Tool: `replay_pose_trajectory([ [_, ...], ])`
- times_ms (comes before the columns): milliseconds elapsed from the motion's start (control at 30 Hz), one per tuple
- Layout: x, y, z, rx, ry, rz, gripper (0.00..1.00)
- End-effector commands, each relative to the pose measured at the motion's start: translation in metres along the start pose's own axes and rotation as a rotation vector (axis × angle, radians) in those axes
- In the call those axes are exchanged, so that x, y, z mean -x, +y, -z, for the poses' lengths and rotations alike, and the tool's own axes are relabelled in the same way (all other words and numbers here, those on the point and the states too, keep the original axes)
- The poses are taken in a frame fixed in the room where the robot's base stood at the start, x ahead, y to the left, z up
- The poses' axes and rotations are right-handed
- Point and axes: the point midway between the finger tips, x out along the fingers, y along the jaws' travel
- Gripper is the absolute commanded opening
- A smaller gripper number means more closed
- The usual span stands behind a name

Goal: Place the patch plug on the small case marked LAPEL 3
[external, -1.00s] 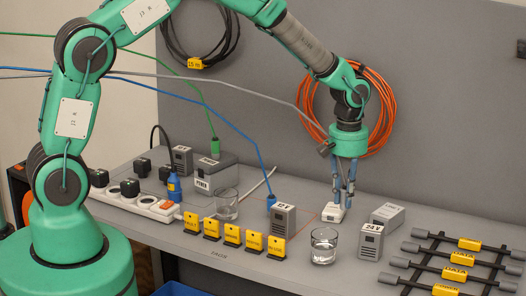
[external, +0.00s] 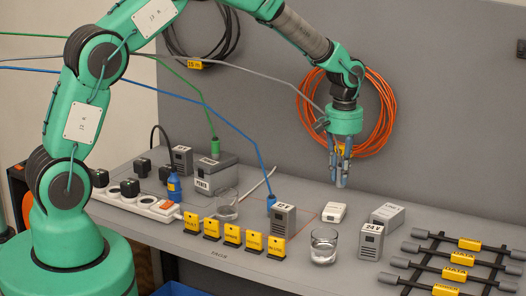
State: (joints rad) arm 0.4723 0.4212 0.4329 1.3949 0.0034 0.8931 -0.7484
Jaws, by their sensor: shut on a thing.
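My gripper (external: 338,184) hangs in the air, pointing down, in front of the grey back panel. Its fingers are close together on something small that they mostly hide; I cannot make out its shape or tell for sure that it is the patch plug. A small white case (external: 333,212) lies flat on the bench below the fingers, clear of them. The marking on it is too small to read, so I cannot confirm LAPEL 3.
Near the white case stand a drinking glass (external: 323,246), a 24 V box (external: 370,242) and a light grey box (external: 387,215). Left are another grey box (external: 283,221), a blue plug (external: 271,203) and several yellow signs (external: 231,234). A rack (external: 451,265) stands right.

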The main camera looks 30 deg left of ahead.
Motion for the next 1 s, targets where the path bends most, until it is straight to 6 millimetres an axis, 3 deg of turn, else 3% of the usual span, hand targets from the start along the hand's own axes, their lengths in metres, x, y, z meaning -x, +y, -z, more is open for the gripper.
replay_pose_trajectory([
  [100,0.005,-0.010,0.027,-0.020,0.002,0.000,0.00],
  [300,0.011,-0.019,0.046,-0.044,0.002,0.001,0.00],
  [700,0.010,-0.020,0.047,-0.046,0.001,0.001,0.00],
  [1000,-0.024,-0.020,0.047,-0.046,-0.001,0.002,0.00],
])
